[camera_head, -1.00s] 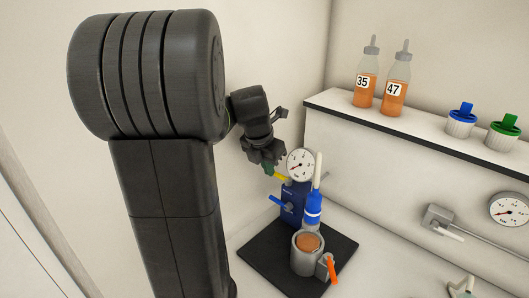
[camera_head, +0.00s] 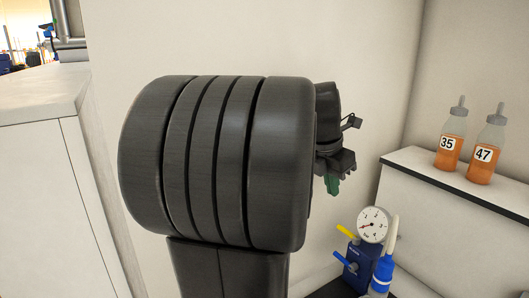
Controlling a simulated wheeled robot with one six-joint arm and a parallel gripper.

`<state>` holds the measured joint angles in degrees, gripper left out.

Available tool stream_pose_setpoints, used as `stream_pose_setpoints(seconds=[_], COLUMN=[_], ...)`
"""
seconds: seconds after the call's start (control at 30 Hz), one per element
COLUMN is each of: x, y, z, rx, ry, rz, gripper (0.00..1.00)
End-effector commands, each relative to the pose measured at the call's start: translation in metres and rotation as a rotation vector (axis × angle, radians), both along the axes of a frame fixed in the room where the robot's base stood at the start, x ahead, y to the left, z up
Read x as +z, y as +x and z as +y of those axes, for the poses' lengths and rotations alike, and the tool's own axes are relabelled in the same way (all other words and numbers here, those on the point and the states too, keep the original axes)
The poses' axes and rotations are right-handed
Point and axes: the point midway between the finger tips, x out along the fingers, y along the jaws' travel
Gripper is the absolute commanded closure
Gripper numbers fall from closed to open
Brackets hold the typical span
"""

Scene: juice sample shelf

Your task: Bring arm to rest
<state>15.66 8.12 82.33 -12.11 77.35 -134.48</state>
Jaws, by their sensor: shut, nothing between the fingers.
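My gripper (camera_head: 333,186) is at the right of my large dark arm link, with its green fingertips pointing down. It is shut and empty. It hangs above and to the left of the blue device with the round dial gauge (camera_head: 373,225), apart from it. Most of my forearm is hidden behind the big ribbed arm link in front. No object is held.
A white cabinet (camera_head: 45,130) stands at the left.

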Motion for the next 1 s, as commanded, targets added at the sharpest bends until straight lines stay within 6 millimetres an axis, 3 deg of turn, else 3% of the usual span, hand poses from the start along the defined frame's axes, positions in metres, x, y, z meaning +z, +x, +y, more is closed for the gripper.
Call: stream_pose_setpoints(seconds=[0.27,0.8,1.0], x=[-0.012,-0.109,-0.132], y=[0.002,0.016,0.020], z=[-0.003,-0.029,-0.035], rx=[-0.001,0.000,-0.001], ry=[0.000,0.001,0.001], rz=[0.003,0.004,0.003], gripper=[1.00,1.00,1.00])
